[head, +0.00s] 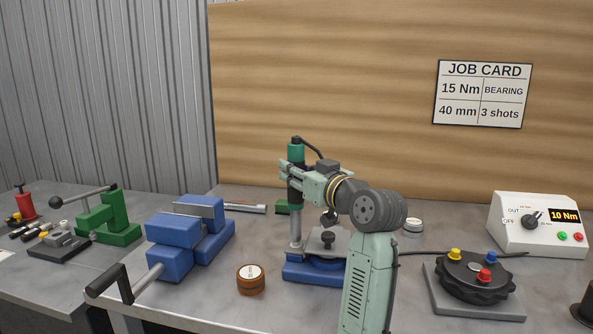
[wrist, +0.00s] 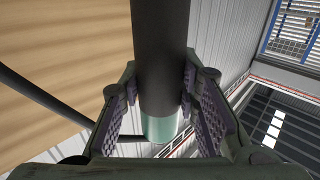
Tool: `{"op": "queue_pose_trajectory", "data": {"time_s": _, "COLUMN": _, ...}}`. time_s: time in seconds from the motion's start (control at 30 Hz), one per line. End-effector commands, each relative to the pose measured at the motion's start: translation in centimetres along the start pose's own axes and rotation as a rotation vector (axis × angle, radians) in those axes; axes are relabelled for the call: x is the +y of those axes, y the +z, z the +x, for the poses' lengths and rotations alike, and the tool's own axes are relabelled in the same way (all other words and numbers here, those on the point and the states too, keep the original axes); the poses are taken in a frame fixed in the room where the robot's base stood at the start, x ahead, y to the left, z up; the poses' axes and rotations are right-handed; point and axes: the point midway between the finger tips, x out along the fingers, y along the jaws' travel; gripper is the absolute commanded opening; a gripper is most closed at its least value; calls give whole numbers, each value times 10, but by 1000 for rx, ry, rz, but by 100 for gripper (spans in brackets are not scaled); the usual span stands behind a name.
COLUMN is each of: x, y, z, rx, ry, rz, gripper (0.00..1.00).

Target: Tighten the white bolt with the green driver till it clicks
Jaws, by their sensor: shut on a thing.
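My gripper (head: 291,172) is shut on the green driver (head: 296,152), which stands upright with a dark cable at its top. The wrist view shows the driver's dark body (wrist: 161,60) between the pads of my gripper (wrist: 160,105), with a teal end beyond. The driver is at the left of a blue-based fixture, and I cannot tell what its lower end touches. A black round flange (head: 466,282) on a grey plate at right carries yellow (head: 454,254), red (head: 484,274) and blue (head: 491,258) bolt heads. I cannot make out a white bolt head for certain.
The control box (head: 540,225) at right reads 10 Nm; the job card (head: 482,94) on the wall reads 15 Nm. A blue vise (head: 175,247), a green press (head: 110,222) and a brown tin (head: 251,285) stand to the left. The blue-based fixture (head: 300,273) is beside my arm.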

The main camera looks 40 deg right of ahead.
Motion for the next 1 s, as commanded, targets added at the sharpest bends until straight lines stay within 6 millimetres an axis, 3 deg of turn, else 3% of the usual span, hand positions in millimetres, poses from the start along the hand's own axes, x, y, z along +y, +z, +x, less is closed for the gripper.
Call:
{"op": "queue_pose_trajectory", "data": {"time_s": 0.27, "x": 0, "y": 1, "z": 1, "rx": -8, "ry": -1, "rz": 4, "gripper": 0}}
{"op": "queue_pose_trajectory", "data": {"time_s": 1.0, "x": 0, "y": -58, "z": 0, "rx": -1, "ry": -1, "rz": 0, "gripper": 0}}
